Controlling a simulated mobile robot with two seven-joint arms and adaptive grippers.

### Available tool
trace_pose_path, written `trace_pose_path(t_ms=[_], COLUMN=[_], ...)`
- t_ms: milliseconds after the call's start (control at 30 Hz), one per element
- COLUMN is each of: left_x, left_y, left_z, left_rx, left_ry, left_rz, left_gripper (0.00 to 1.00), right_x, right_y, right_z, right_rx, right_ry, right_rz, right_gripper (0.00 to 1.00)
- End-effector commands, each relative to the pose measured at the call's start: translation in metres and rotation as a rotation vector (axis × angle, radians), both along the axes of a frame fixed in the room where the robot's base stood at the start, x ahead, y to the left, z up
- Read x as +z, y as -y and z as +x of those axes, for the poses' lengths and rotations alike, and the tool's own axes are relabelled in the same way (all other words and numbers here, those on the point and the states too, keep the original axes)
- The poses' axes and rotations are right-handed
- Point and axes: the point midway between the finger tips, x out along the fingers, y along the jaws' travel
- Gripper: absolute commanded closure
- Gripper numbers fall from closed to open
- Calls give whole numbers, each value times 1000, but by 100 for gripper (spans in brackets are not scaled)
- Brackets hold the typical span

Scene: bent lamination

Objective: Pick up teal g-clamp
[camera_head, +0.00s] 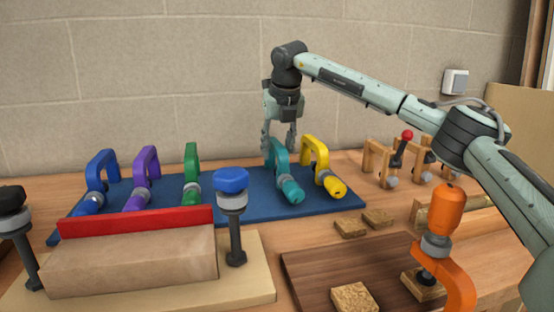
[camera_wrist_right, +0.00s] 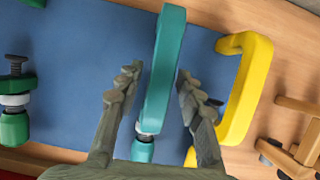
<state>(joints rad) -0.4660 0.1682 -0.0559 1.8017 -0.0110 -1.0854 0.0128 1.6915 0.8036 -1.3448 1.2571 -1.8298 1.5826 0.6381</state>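The teal g-clamp (camera_head: 286,176) lies on a blue mat (camera_head: 240,196) in the head view, between the green and yellow clamps. My right gripper (camera_head: 279,146) is above its back end, pointing down. In the right wrist view the teal g-clamp (camera_wrist_right: 165,70) runs between the two open fingers of my right gripper (camera_wrist_right: 155,88), with a gap visible on each side. Whether the fingertips reach down beside the frame of the clamp is hard to tell. My left gripper is not in view.
A yellow clamp (camera_head: 316,160) lies close to the right of the teal one. Green (camera_head: 192,172), purple (camera_head: 146,176) and blue (camera_head: 100,178) clamps lie left on the mat. A wooden block (camera_head: 135,262) and an orange clamp (camera_head: 447,225) stand in front. A wall is behind.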

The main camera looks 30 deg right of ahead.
Motion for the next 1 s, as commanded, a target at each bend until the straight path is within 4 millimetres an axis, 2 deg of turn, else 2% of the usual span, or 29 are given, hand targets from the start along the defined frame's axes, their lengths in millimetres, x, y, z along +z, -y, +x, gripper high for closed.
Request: trace_pose_path(t_ms=[33,267,567,667,833,1000], left_x=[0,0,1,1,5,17], left_y=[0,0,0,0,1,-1], left_z=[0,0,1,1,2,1], left_rx=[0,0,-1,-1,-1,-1], left_ry=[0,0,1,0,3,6], left_rz=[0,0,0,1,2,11], left_gripper=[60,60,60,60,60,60], right_x=[0,1,5,14,47,67], right_y=[0,0,0,-1,-3,-43], right_z=[0,0,1,1,1,-11], right_rx=[0,0,1,0,2,7], right_ry=[0,1,4,7,8,6], right_rz=[0,1,1,2,2,0], right_gripper=[73,100,100,100,100,100])
